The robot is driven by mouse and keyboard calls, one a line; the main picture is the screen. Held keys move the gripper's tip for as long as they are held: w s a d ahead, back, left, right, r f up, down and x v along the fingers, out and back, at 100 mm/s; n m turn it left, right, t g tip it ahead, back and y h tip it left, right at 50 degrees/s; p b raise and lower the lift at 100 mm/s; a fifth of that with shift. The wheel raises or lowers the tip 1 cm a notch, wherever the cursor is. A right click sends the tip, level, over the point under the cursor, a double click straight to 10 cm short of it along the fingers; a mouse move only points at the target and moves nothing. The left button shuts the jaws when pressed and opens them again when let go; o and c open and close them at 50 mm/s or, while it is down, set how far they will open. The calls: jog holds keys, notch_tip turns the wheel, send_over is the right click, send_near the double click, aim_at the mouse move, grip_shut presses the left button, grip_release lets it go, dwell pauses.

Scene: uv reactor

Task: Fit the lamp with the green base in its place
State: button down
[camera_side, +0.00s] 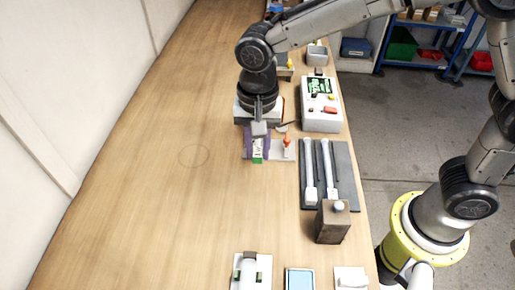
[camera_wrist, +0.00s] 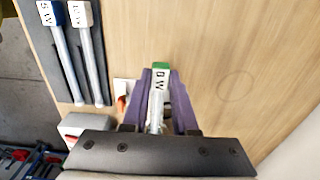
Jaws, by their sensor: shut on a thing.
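The lamp with the green base (camera_wrist: 161,68) is between the purple fingers of my gripper (camera_wrist: 160,85) in the wrist view. The gripper is shut on it near the base. The base carries a pale label with dark lettering, and a clear tube (camera_wrist: 155,112) runs from it back toward the palm, where its far part is hidden. In the side view my gripper (camera_side: 256,149) points down over a pale plate beside a red-orange piece, and the green base (camera_side: 257,152) shows at the fingers. I cannot tell whether the lamp touches the plate or the table.
The red-orange piece (camera_side: 287,141) stands on the pale plate just right of my gripper. A dark tray (camera_side: 346,175) holds two other lamps. A brown block (camera_side: 333,222), a white control box (camera_side: 320,115) and a white fixture with green parts (camera_side: 251,272) stand nearby. The table's left is clear.

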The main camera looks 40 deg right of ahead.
jog(key=shift+w+d, duration=3.1)
dwell(0.7)
jog(key=c, duration=0.6)
grip_release()
jog(key=shift+r, duration=0.1)
notch_tip(320, 180, up, 14)
jog(key=shift+f, duration=0.2)
jog(key=shift+s, duration=0.1)
